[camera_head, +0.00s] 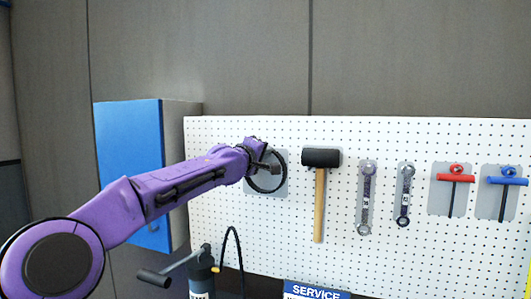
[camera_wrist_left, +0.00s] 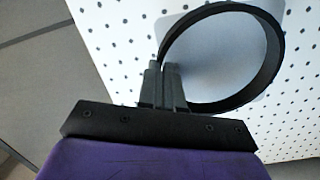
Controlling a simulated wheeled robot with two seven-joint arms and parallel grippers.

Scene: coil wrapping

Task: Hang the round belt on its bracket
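The round belt is a thin black ring (camera_head: 268,191) in front of a grey backing plate (camera_head: 283,183) at the left part of the pegboard. In the left wrist view the belt (camera_wrist_left: 277,60) stands as an open loop, with the grey plate (camera_wrist_left: 222,60) showing through it. My left gripper (camera_head: 267,163) is at the belt's upper part in the head view. In the left wrist view its two fingers (camera_wrist_left: 163,83) are close together with the belt's near edge between them. The bracket itself cannot be made out; the gripper and belt cover that spot. My right gripper is not in view.
The white pegboard (camera_head: 400,255) carries a mallet (camera_head: 319,200), two wrenches (camera_head: 366,190) and red and blue T-handle tools (camera_head: 456,178) to the right. A blue cabinet (camera_head: 130,150) stands left, behind my arm. A pump-like tool with a crank (camera_head: 200,275) stands below.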

